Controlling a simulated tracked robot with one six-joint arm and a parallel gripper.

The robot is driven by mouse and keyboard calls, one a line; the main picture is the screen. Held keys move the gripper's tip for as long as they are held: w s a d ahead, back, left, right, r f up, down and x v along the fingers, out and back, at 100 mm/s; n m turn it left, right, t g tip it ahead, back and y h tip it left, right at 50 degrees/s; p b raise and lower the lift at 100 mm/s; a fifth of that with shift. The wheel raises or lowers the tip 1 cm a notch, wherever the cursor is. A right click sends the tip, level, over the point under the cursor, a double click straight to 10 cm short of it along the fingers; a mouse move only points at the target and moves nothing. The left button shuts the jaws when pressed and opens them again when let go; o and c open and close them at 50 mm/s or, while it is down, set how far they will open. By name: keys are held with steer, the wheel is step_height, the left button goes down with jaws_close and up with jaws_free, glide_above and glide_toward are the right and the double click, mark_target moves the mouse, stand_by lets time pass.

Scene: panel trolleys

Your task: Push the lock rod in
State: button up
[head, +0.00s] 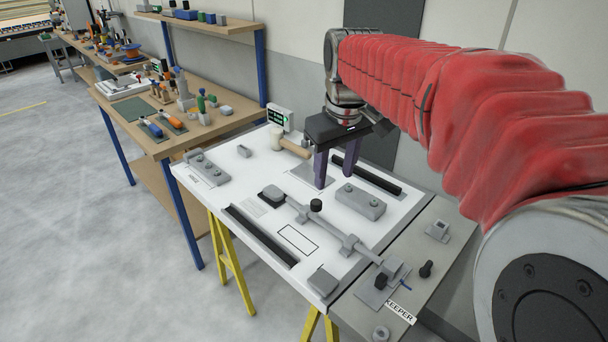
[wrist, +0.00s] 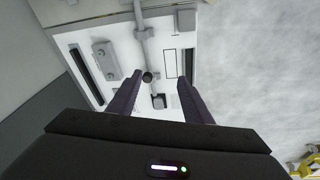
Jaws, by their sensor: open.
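The lock rod (head: 328,228) is a grey bar lying across the white panel (head: 264,232) through small grey brackets. A black knob (head: 316,205) stands up from it. My gripper (head: 335,182) is open and empty above the panel, behind the knob in the head view. In the wrist view, the knob (wrist: 147,76) shows between the purple fingertips, apart from them; the rod (wrist: 142,38) runs upward.
Two black bars (head: 262,236) (head: 366,175) and a grey bolted block (head: 360,201) sit on the panel. A wooden-handled tool (head: 292,147) and a small display (head: 281,118) are at its back edge. A workbench (head: 150,138) with tools stands left.

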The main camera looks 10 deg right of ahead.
steer(key=w+f+n+g, duration=0.1)
steer(key=w+f, duration=0.1)
steer(key=w, duration=0.6)
steer(key=n+g, duration=0.1)
steer(key=n, duration=0.1)
glide_above(317, 201)
step_height(317, 201, down, 4)
steer(key=shift+f, duration=0.2)
steer(key=shift+f, duration=0.15)
step_height(317, 201, down, 14)
steer(key=shift+r, duration=0.25)
steer(key=shift+c, duration=0.2)
jaws_close()
